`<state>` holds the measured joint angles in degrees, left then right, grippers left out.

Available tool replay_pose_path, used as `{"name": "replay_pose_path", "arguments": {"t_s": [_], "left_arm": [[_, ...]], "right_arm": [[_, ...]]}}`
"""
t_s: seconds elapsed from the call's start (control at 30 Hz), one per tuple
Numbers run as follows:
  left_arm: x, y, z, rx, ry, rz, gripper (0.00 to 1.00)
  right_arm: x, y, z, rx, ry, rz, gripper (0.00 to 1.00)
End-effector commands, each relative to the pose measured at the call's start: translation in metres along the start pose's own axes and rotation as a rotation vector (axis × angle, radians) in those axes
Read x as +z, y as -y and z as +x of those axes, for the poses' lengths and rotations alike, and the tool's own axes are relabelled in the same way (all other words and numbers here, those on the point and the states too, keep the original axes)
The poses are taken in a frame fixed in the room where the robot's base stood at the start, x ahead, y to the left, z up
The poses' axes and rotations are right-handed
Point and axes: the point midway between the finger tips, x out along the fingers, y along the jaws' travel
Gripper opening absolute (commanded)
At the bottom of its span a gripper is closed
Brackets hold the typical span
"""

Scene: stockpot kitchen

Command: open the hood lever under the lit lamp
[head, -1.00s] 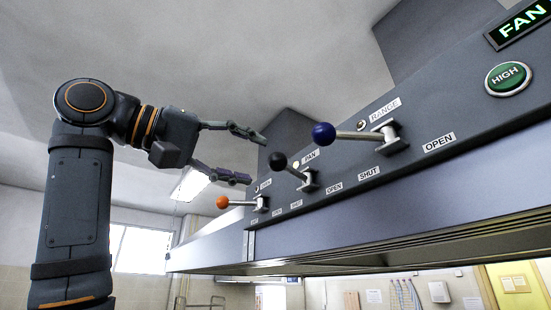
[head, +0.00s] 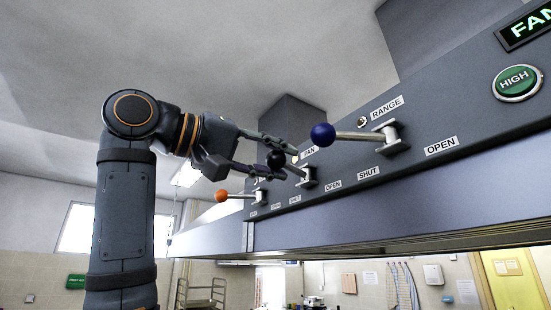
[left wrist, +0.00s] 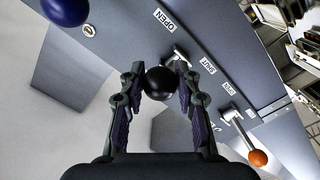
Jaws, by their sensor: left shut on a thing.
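The PAN lever (head: 296,171) has a black ball knob (head: 276,158) and juts out from the hood front. The small lamp beside the PAN label (head: 295,158) looks lit, pale white. My left gripper (head: 272,155) is shut on the black knob, with a finger on each side. The left wrist view shows the black knob (left wrist: 160,83) between the two fingers. The blue-knobbed RANGE lever (head: 352,135) is nearer, and its lamp (head: 362,122) looks dark. The orange-knobbed lever (head: 238,196) is farther along; its lamp is hidden in the head view. My right gripper is not in view.
The blue knob (head: 322,134) stands close to my left fingertips in the head view. OPEN (head: 440,146) and SHUT (head: 369,172) labels sit below the levers. A green HIGH button (head: 517,83) is at the right. Open air lies left of the hood.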

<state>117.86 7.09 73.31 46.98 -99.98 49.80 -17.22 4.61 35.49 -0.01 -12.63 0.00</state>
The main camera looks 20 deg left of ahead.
Motion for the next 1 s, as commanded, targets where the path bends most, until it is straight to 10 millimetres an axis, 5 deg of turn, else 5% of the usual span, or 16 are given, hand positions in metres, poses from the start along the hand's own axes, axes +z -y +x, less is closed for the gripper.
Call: {"name": "replay_pose_path", "arguments": {"t_s": [0.1, 1.0], "left_arm": [[-0.0002, -0.0006, -0.0002, 0.001, -0.001, 0.001, 0.00], [0.0064, -0.0062, 0.0036, 0.002, 0.005, 0.002, 0.00]], "right_arm": [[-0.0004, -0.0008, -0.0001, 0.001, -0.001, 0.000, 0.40], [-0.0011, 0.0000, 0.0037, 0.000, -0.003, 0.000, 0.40]]}}
